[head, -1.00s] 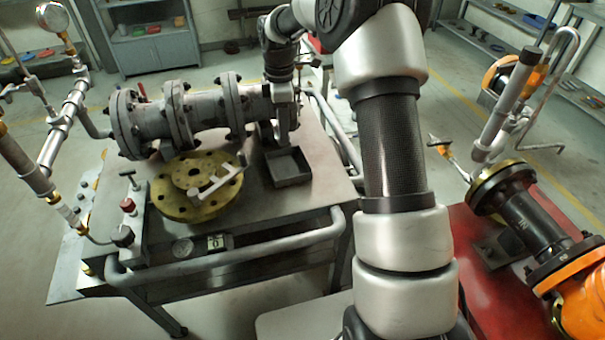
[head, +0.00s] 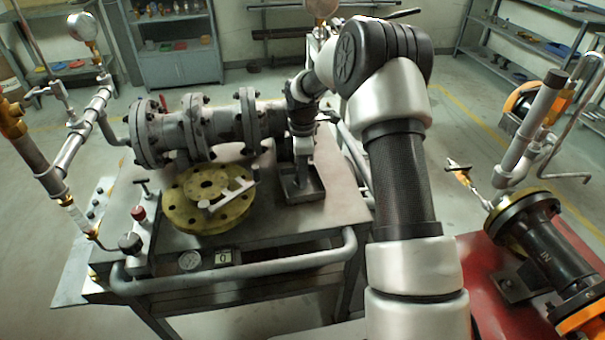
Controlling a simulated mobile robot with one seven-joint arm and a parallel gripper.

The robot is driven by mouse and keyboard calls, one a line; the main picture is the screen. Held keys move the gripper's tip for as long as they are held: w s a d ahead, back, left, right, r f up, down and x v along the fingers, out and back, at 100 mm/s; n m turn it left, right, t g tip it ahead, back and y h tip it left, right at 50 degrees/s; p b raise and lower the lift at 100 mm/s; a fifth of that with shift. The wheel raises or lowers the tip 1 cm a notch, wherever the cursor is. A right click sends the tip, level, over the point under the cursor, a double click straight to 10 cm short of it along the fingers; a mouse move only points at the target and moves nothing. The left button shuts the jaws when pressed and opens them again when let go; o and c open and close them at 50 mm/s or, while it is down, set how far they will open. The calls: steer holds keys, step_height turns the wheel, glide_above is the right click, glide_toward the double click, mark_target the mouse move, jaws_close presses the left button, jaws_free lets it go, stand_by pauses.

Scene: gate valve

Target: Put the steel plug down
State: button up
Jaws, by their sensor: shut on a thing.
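My gripper (head: 301,172) points down at the small dark square tray (head: 312,194) on the right part of the steel bench. Its fingertips are at or just over the tray's inside. The gripper is shut on the steel plug, which is too small and too covered by the fingers to make out. I cannot tell whether the plug touches the tray floor.
The grey flanged valve pipe (head: 200,130) lies along the back of the bench, left of my gripper. Stacked yellow flanges (head: 208,215) with a pale tool (head: 228,194) on top are left of the tray. A bench rail (head: 240,262) runs along the front. A red stand (head: 480,270) is at right.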

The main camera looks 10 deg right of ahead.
steer(key=shift+f, duration=0.15)
steer(key=o, duration=1.3)
steer(key=shift+c, duration=0.2)
